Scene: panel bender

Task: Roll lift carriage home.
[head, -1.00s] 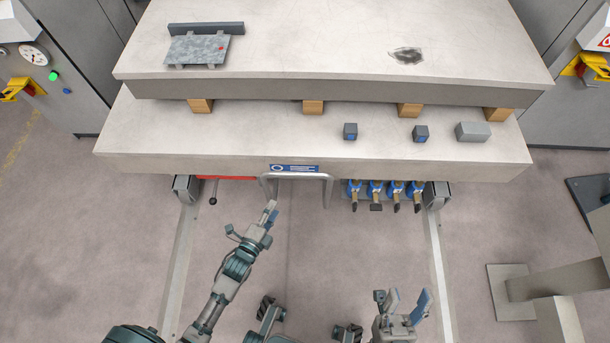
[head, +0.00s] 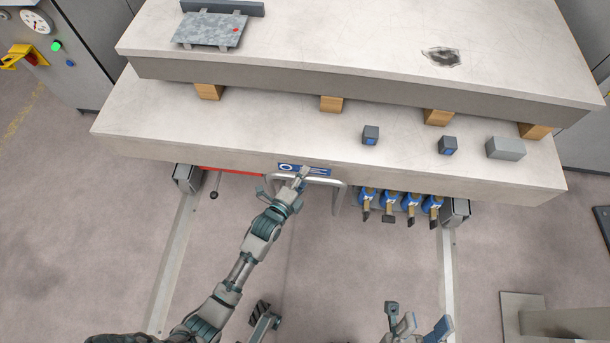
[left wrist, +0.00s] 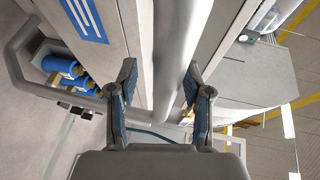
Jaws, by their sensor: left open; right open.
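The lift carriage (head: 200,128) is a pale slab on wheels, standing across two floor rails. A grey tubular handle (head: 340,195) sticks out from its front edge under a blue label (head: 312,170). My left gripper (head: 286,187) is open at the left part of the handle. In the left wrist view, the handle bar (left wrist: 176,70) runs between the two spread fingers of the left gripper (left wrist: 158,88); I see no clear grip on it. My right gripper (head: 420,325) is open and empty, low in the head view, well away from the carriage.
A thick upper plate (head: 330,50) rests on several wooden blocks (head: 331,104) on the carriage. Small blocks (head: 371,134) lie on the carriage top. Blue clamps (head: 412,203) hang right of the handle.

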